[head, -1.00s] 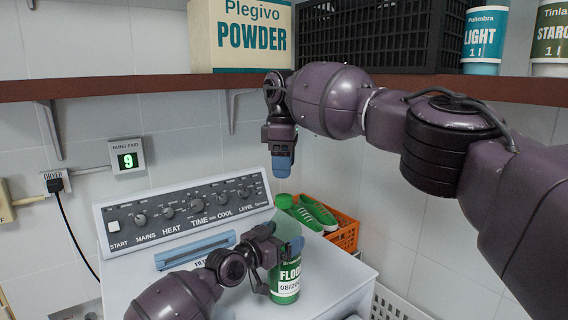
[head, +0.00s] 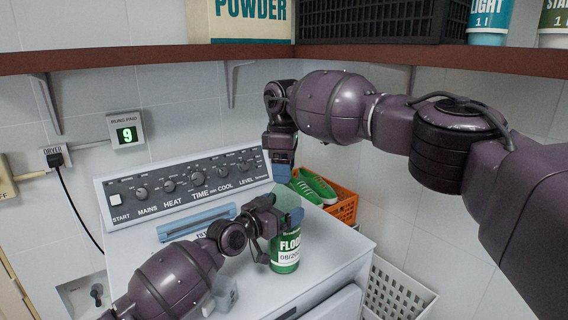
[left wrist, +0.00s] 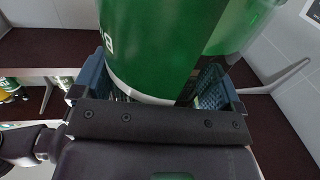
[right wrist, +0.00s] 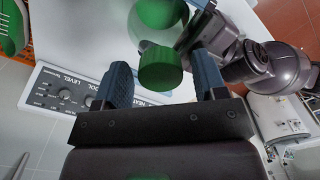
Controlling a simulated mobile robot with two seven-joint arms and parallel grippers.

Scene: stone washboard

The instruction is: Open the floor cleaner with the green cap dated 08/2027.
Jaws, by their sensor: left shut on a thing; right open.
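The floor cleaner (head: 287,249) is a green bottle with a white label band reading "FLO…" and "08/20…"; the last digits are not legible. It stands upright at the right of the white dryer top. My left gripper (head: 277,228) is shut on its body; the left wrist view shows the green bottle (left wrist: 150,50) between the fingers. My right gripper (head: 282,172) points down, open, just above the bottle's top. In the right wrist view the green cap (right wrist: 160,70) sits between the open fingers (right wrist: 163,85), with a gap on both sides.
The dryer panel (head: 185,185) with knobs rises behind the bottle. An orange crate (head: 345,207) with green shoes (head: 315,187) stands close behind right. A brown shelf (head: 140,58) runs above. A white basket (head: 400,290) is at lower right.

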